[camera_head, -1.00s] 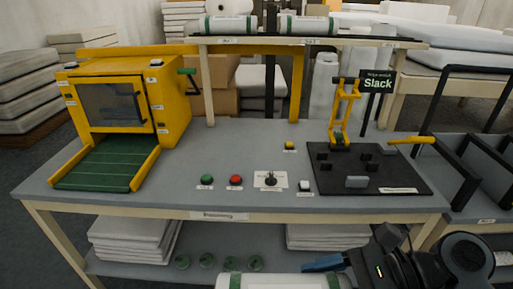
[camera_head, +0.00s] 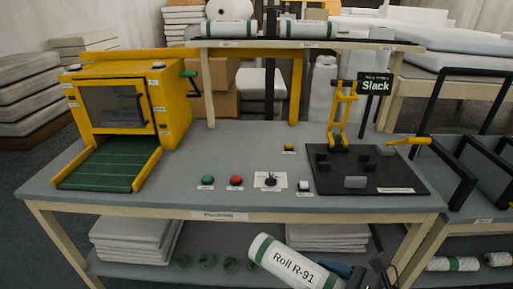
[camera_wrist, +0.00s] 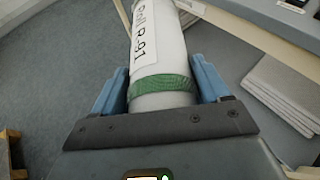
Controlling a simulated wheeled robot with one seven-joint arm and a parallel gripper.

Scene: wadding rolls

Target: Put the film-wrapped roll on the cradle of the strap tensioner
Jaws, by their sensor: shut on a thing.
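My gripper (camera_wrist: 163,92) is shut on a white roll (camera_head: 290,262) with green bands and a label reading "Roll R-91". Its blue fingers lie on either side of the roll, near one green band, in the wrist view (camera_wrist: 160,55). The roll is tilted in front of the table's lower shelf in the head view. The strap tensioner (camera_head: 342,112) is yellow, on a dark base plate (camera_head: 400,186) at the table's right, with several small dark blocks and a grey block. A sign beside it reads "Slack". Whether the held roll is film-wrapped I cannot tell.
The grey table (camera_head: 240,150) carries a yellow machine (camera_head: 125,100) with a green ramp, green and red buttons (camera_head: 236,181) and a dial. Two green-banded rolls (camera_head: 307,29) lie on the raised shelf. A black-framed cart (camera_head: 470,185) stands right. The table's middle is clear.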

